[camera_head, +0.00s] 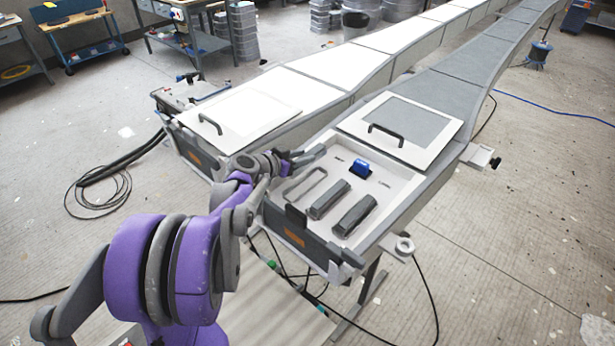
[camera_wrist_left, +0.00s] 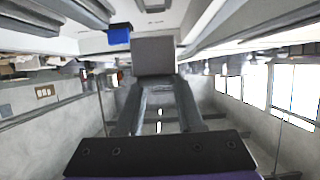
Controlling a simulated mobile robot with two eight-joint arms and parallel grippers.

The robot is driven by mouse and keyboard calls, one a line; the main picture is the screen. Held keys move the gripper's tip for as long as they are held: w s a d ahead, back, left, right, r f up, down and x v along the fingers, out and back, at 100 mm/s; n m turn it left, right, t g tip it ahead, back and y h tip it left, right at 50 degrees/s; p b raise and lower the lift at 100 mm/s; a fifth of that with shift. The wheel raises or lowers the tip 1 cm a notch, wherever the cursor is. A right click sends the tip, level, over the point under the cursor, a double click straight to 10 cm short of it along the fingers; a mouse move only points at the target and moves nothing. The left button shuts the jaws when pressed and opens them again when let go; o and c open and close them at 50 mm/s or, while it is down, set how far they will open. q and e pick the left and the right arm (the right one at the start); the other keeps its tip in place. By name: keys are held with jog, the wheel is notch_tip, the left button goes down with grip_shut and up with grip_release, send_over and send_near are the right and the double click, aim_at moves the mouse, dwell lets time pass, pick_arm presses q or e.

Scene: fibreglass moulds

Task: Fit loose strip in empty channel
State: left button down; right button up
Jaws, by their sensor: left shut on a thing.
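My left gripper (camera_head: 284,162) is shut on a dark grey loose strip (camera_head: 308,157) over the back left corner of the mould's end tray. In the left wrist view, the fingers (camera_wrist_left: 158,100) close on a grey block-like end of the strip (camera_wrist_left: 154,56). The empty channel (camera_head: 305,186) is a pale slot with a dark rim, at the left of the tray. The strip is above and behind it, apart from it. Two filled channels with grey strips (camera_head: 329,200) (camera_head: 355,214) lie to its right. My right gripper is not in view.
A blue tool (camera_head: 360,168) stands in the tray behind the filled channels and shows in the left wrist view (camera_wrist_left: 119,34). A white panel with a black handle (camera_head: 386,135) lies behind the tray. A second, white mould (camera_head: 255,105) runs alongside on the left.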

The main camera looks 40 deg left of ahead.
aim_at(302, 169)
pick_arm(q)
jog(key=f, duration=0.4)
jog(key=shift+s+f, duration=0.15)
jog(key=shift+s, duration=0.1)
jog(key=shift+w+f+b, duration=0.1)
jog(key=shift+f+b, duration=0.2)
jog(key=shift+f, duration=0.35)
notch_tip(302, 169, down, 3)
jog(key=shift+r, duration=0.15)
jog(key=c, duration=0.5)
grip_release()
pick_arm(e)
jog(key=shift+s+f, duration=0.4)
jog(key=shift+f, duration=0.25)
pick_arm(q)
jog(key=shift+r, duration=0.1)
jog(key=v, duration=1.2)
jog(key=shift+d+b, duration=0.1)
jog(key=shift+b, duration=0.2)
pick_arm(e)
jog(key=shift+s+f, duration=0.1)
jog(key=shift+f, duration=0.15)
